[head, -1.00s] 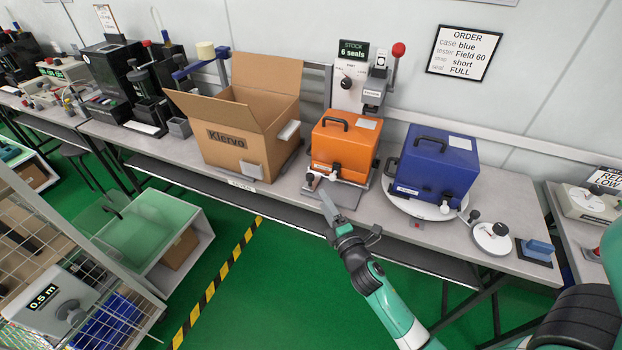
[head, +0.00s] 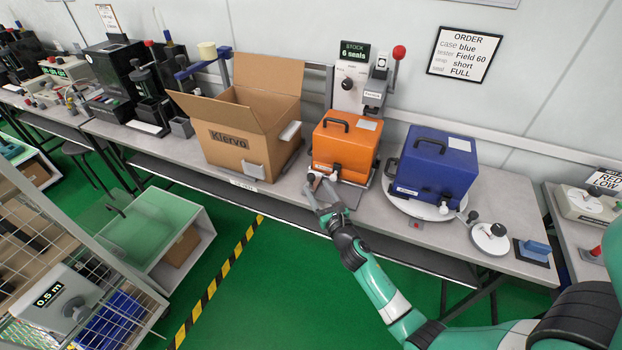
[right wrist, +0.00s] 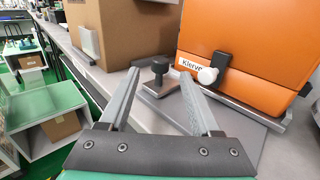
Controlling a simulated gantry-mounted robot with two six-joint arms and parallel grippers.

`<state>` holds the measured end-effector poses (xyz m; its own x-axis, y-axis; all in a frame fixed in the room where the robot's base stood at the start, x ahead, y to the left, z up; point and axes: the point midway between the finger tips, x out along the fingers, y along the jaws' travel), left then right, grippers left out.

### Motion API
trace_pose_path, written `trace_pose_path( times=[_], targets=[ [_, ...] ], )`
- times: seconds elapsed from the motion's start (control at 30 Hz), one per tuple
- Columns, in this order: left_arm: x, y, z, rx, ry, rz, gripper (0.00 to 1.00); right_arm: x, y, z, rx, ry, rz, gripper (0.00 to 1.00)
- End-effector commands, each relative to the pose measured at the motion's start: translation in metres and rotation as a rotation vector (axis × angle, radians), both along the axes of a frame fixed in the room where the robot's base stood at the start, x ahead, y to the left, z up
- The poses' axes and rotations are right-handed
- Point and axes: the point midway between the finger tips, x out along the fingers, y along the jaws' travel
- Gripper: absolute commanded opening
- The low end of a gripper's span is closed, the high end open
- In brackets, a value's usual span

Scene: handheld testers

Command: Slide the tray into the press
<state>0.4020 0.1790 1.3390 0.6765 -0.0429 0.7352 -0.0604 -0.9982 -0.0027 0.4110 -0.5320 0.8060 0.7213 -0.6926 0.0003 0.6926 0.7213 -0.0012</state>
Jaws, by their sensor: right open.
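The grey tray (head: 352,191) lies on the bench under an orange case (head: 342,148). The press (head: 349,88), pale with a red-knobbed lever (head: 399,52), stands behind the orange case. My right gripper (head: 318,186) is open at the tray's front left corner. The tray's middle is hidden under the case. My left gripper is not in view.
An open cardboard box (head: 243,125) stands left of the orange case. A blue case (head: 435,165) sits on a round white turntable (head: 400,205) to the right. A round grey-white piece with a dark knob (head: 490,238) lies near the bench's right end.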

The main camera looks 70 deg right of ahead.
Motion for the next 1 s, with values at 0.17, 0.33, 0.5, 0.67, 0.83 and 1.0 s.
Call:
trace_pose_path(
  times=[0.17, 0.33, 0.5, 0.67, 0.83, 1.0],
  targets=[
    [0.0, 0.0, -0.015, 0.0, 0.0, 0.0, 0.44, 0.027, -0.027, -0.003, 0.0, -0.001, -0.002, 0.64],
    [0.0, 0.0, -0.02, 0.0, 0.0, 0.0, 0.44, 0.041, -0.04, -0.001, 0.001, -0.001, -0.001, 0.64],
    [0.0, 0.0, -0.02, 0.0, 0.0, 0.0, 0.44, 0.043, -0.042, 0.0, 0.001, 0.001, -0.001, 0.64],
    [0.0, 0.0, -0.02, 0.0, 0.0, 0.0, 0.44, 0.043, -0.042, 0.0, 0.001, 0.0, -0.001, 0.57],
    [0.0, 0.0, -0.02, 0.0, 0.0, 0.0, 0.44, 0.043, -0.042, 0.0, 0.001, -0.001, -0.001, 0.27],
    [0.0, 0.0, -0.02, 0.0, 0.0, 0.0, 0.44, 0.043, -0.042, 0.0, 0.001, -0.001, -0.001, 0.0]
  ],
)
